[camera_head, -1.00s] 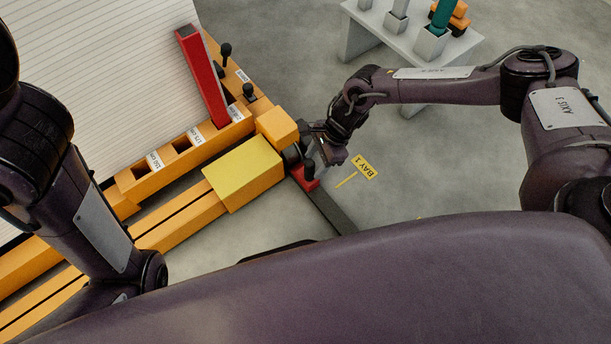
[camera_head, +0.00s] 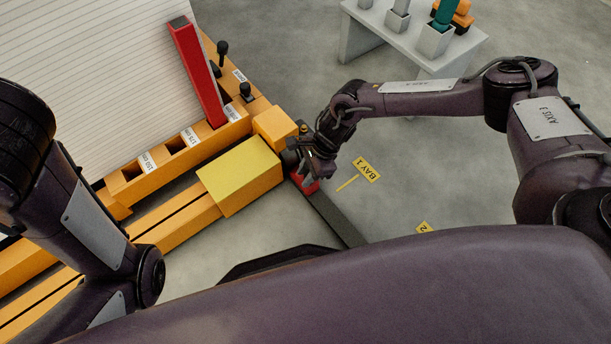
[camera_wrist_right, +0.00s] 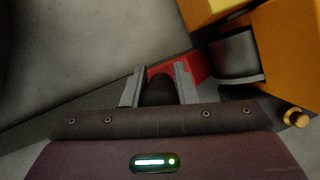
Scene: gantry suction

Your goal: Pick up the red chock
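The red chock (camera_head: 304,186) sits on the dark floor strip beside the wheel at the end of the orange machine. My right gripper (camera_head: 311,176) is over it and hides most of it, including its dark knob, in the head view. In the right wrist view the red body of the chock (camera_wrist_right: 196,66) shows beyond the fingers, and its black knob (camera_wrist_right: 158,90) stands between them. My right gripper's two grey fingers (camera_wrist_right: 159,86) are apart, one on each side of the knob; firm contact is not visible. My left gripper is out of view.
The orange machine (camera_head: 160,222) with its yellow block (camera_head: 240,172) lies left of the right gripper. The grey wheel (camera_wrist_right: 235,56) is close by. A red post (camera_head: 198,75) rises behind.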

